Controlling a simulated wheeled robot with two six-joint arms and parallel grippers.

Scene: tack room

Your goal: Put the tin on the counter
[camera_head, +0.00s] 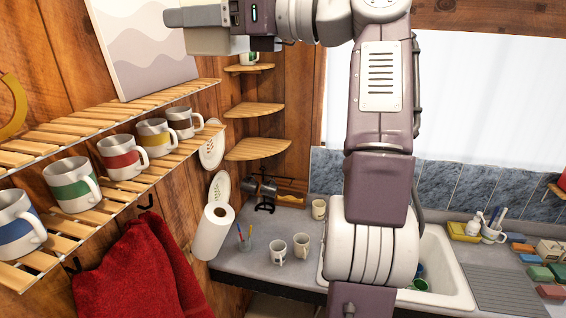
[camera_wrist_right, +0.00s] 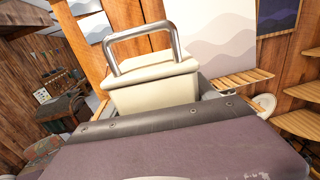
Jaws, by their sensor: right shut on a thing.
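My right gripper (camera_head: 200,18) is at the top left of the head view, high up in front of the wooden wall and above the slatted shelf. It is shut on the tin (camera_head: 208,42), a cream box partly hidden behind the gripper. In the right wrist view the tin (camera_wrist_right: 150,92) shows a cream lid and a grey metal loop handle on top, and it looks roughly upright. The grey counter (camera_head: 285,225) runs along the back wall, well below the gripper. My left gripper is not in view.
Several striped mugs stand on the slatted shelf (camera_head: 100,208) at left; a picture (camera_head: 140,40) leans above. Corner shelves (camera_head: 255,110) and a red towel (camera_head: 135,275) are nearby.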

